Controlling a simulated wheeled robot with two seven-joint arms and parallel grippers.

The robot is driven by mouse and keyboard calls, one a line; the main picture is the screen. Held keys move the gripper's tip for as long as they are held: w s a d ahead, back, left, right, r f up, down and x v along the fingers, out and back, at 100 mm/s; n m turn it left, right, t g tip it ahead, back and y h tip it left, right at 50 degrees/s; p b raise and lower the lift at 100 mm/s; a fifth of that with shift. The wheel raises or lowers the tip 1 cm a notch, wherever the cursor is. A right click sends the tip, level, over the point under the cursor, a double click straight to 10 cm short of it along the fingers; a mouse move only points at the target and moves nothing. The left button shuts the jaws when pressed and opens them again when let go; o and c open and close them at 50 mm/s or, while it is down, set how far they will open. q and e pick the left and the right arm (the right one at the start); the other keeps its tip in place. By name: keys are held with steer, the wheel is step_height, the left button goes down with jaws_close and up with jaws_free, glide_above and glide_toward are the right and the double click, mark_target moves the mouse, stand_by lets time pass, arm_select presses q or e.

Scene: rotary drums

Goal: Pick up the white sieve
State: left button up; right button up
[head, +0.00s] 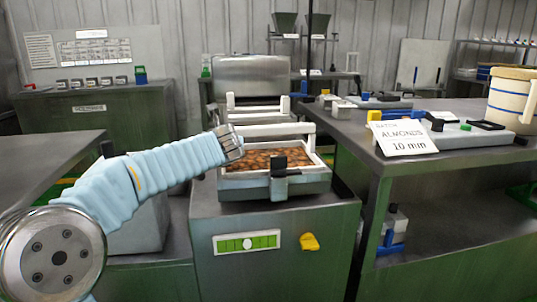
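A white-framed tray (236,172), which looks like the white sieve, sits on a grey machine in the middle of the head view. Brown nut-like pieces (268,157) lie in it. My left gripper (238,146) is at the tray's left rear corner, at the end of my blue-sleeved arm. It overlaps the tray's edge in the picture; I cannot tell whether it touches. Its fingers are too small and end-on to read as open or shut. My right gripper is out of view.
A black-and-grey clamp-like part (280,180) stands at the tray's front. White bars (265,130) rise behind the tray. At right, a table (400,165) holds a label card (402,138) reading "ALMONDS 10 mm" and a cream bucket (512,98). A yellow knob (309,242) sticks out of the machine's front.

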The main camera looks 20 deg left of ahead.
arm_select(q)
jaws_close()
stand_by(1.4)
steer(key=shift+r, duration=0.1)
